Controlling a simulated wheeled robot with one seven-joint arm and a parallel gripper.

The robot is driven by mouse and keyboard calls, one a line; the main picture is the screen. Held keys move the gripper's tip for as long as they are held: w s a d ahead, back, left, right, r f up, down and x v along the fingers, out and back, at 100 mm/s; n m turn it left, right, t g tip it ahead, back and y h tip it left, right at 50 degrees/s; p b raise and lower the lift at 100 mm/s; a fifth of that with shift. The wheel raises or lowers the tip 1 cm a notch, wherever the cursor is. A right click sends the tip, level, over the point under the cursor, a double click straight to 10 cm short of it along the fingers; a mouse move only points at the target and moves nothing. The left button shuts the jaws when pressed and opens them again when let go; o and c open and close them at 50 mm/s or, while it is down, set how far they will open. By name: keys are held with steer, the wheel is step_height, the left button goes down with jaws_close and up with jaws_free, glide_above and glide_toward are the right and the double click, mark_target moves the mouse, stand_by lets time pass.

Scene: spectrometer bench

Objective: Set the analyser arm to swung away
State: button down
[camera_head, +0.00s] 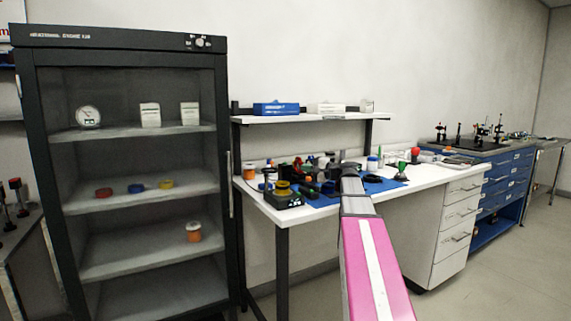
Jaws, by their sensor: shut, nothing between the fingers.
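My arm reaches up from the bottom of the view to the white workbench (310,214). My gripper (349,171) is at its far end, small and dark, over the cluttered middle of the bench. It is shut with nothing in it. Its fingertips are hard to make out against the clutter. I cannot pick out the analyser arm for certain. A black device with a yellow round part (284,189) stands left of my gripper. Several small dark optical posts (459,132) stand far right on a dark-topped bench (436,146). Their details are too small to tell.
A dark glass-fronted cabinet (235,130) stands close at the left. A raised shelf (300,118) with boxes runs behind the workbench. A blue mat (375,185) and a green funnel-like item (402,170) lie near my gripper. Floor (490,270) is clear at the right.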

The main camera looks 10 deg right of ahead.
mark_target(271, 163)
steer(key=shift+s, duration=0.35)
steer(key=shift+w, duration=0.2)
steer(key=x, duration=1.3)
steer(key=shift+w, duration=0.35)
steer(key=shift+w+a+n, duration=0.1)
steer(key=shift+a+n, duration=0.05)
steer(key=shift+n, duration=0.15)
steer(key=w+a+n+g+y, duration=0.1)
steer(key=a+n+g+y, duration=0.1)
steer(key=g, duration=0.1)
steer(key=shift+w+n, duration=0.2)
steer(key=shift+n, duration=0.1)
steer(key=shift+a, duration=0.75)
